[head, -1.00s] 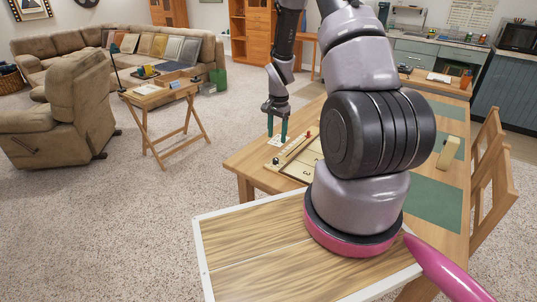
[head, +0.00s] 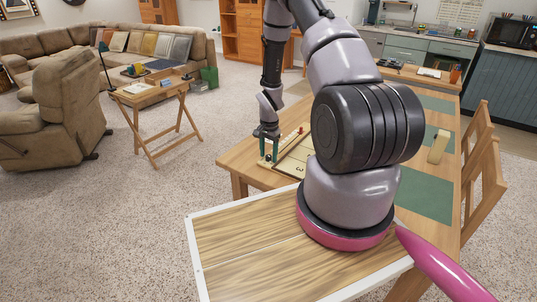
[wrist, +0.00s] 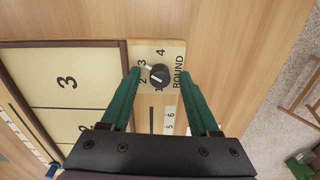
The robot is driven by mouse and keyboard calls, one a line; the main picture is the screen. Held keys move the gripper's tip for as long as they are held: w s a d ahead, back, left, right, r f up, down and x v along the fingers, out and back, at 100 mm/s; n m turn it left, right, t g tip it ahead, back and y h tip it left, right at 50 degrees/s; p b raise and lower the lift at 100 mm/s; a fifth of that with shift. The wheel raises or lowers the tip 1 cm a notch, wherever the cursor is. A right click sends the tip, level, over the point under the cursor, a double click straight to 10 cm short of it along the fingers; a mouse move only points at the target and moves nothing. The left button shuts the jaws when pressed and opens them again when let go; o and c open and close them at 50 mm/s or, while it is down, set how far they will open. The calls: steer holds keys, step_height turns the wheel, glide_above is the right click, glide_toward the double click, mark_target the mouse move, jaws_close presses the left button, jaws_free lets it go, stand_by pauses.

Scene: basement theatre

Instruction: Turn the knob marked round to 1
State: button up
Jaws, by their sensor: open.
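The round knob (wrist: 159,76) is black with a white mark, on a cream panel labelled ROUND with numbers 1 to 4 around it. My gripper (wrist: 162,79) is open, with one green finger on each side of the knob in the wrist view. I cannot tell whether either finger touches it. In the head view my gripper (head: 269,150) is at the near left end of the game board (head: 291,160), and a small dark spot shows between its fingers.
The board lies on a wooden table (head: 237,165) near its left edge. Green mats (head: 424,194) and a yellowish block (head: 438,147) are farther right. Wooden chairs (head: 487,186) stand along the right side. A small folding table (head: 150,93) stands at the left, with open carpet between.

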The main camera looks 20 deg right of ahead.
jaws_close()
steer(key=shift+n, duration=0.4)
steer(key=n, duration=0.5)
steer(key=shift+n, duration=0.3)
steer(key=n, duration=0.5)
steer(key=shift+n, duration=0.3)
steer(key=n, duration=0.6)
steer(key=shift+g, duration=0.3)
steer(key=n, duration=0.6)
steer(key=shift+d, duration=0.1)
steer(key=shift+w, duration=0.1)
